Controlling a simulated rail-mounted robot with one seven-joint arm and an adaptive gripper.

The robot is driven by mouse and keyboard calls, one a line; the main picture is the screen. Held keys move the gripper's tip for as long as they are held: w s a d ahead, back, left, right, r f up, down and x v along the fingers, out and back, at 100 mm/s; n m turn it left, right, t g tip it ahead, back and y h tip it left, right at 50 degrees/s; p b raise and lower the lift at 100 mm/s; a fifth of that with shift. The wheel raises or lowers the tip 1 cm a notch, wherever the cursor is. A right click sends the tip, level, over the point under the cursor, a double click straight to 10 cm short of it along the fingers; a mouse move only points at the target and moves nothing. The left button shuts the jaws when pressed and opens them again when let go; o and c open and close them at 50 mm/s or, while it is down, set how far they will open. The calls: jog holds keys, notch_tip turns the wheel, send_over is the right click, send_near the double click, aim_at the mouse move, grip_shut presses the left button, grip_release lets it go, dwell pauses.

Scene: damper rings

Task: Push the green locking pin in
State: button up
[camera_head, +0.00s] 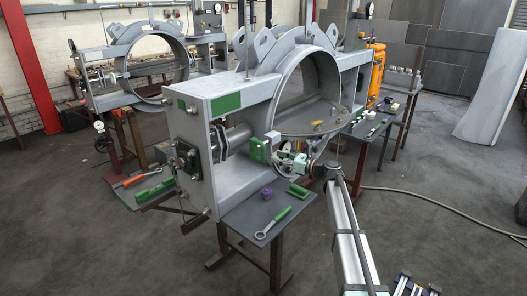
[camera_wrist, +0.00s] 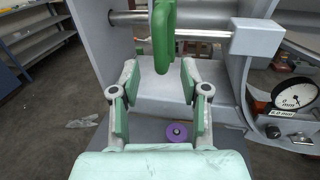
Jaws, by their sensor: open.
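The green locking pin (camera_head: 259,150) shows as a flat, rounded green piece at the near side of the grey damper frame. In the wrist view the green locking pin (camera_wrist: 163,38) hangs upright in front of a horizontal metal rod, straight ahead of my fingers. My gripper (camera_wrist: 160,78) is open, with its green-padded fingers spread to either side below the pin and nothing between them. In the head view my gripper (camera_head: 279,153) is just right of the pin. I cannot tell whether it touches the pin.
A grey side table (camera_head: 250,212) below holds a purple knob (camera_head: 267,192), a green block (camera_head: 297,190) and a green-handled wrench (camera_head: 275,223). A grey block (camera_wrist: 256,38) on the rod and a dial gauge (camera_wrist: 291,96) stand to the right in the wrist view.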

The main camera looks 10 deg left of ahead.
aim_at(263, 157)
jog(key=p+x, duration=0.2)
jog(key=x, duration=0.5)
jog(key=shift+w+a, duration=0.15)
jog(key=shift+a, duration=0.1)
grip_shut()
